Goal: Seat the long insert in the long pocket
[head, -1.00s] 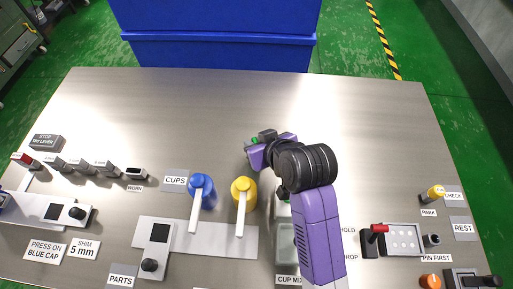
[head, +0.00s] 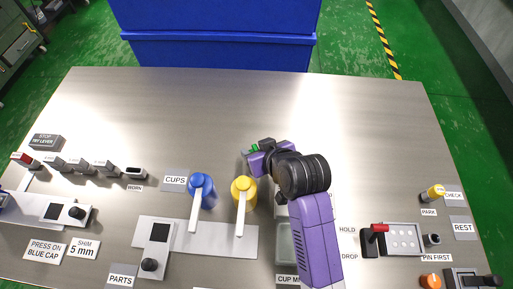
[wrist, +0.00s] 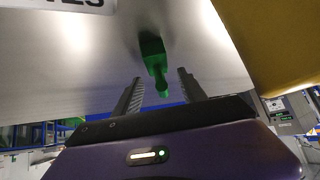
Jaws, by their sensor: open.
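My gripper (head: 252,152) is open over the middle of the steel table, behind the yellow-topped dispenser. In the wrist view the two dark fingers (wrist: 159,77) stand apart. A green piece (wrist: 152,48) with a block-like body and a small knob lies between and beyond them, with a gap on each side. A bit of green (head: 255,147) also shows at the fingers in the head view. I cannot tell whether it is the long insert. Several small grey blocks (head: 78,164) stand in a row at the left. I cannot make out a long pocket.
The blue dispenser (head: 201,184) and the yellow dispenser (head: 243,187) stand close in front of my gripper. A grey tray (head: 287,240) is partly hidden by my arm. A red-handled fixture (head: 377,232) is at the right. The table's back half is clear.

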